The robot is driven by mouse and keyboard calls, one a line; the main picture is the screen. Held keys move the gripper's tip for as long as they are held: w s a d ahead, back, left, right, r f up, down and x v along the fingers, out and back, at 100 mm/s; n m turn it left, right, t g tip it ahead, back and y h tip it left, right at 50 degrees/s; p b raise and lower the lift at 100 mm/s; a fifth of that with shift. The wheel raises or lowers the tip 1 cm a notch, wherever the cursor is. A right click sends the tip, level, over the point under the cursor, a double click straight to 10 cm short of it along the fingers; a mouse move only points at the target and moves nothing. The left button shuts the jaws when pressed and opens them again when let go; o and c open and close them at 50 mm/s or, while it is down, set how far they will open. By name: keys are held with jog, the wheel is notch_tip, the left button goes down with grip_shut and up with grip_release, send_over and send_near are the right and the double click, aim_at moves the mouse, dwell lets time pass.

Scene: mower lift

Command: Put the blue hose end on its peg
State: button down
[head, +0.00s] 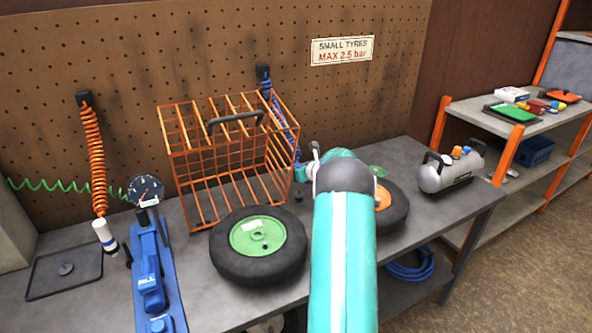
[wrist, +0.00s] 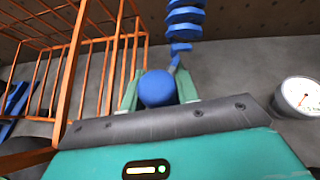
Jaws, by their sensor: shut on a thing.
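The blue coiled hose (head: 283,118) hangs from a black wall bracket (head: 263,72) and runs down behind the orange wire cage towards my wrist. In the wrist view my gripper (wrist: 160,92) is shut on the blue hose end (wrist: 157,88), a rounded blue piece between the two green fingers. The coils (wrist: 184,18) rise above it. In the head view my arm hides most of the grip. I cannot tell which thing is the peg; a small dark knob (head: 298,195) stands on the bench near the cage.
The orange wire cage (head: 215,150) stands close left of my gripper. Tyres with green (head: 262,238) and orange (head: 382,197) hubs lie on the bench. A grey air tank (head: 447,168) is at right. An orange hose (head: 95,160) hangs at left. A round white gauge (wrist: 301,97) shows in the wrist view.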

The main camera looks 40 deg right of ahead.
jog(key=shift+s+a+r, duration=0.15)
jog(key=shift+s+r, duration=0.4)
jog(key=shift+s, duration=0.05)
jog(key=shift+w+f, duration=0.5)
jog(key=shift+f, duration=0.4)
jog(key=shift+s+f, duration=0.15)
jog(key=shift+s, duration=0.2)
jog(key=shift+w+f, duration=0.25)
jog(key=shift+f, duration=0.9)
jog(key=shift+s+f, duration=0.2)
jog(key=shift+f, duration=0.7)
jog(key=shift+w, duration=0.15)
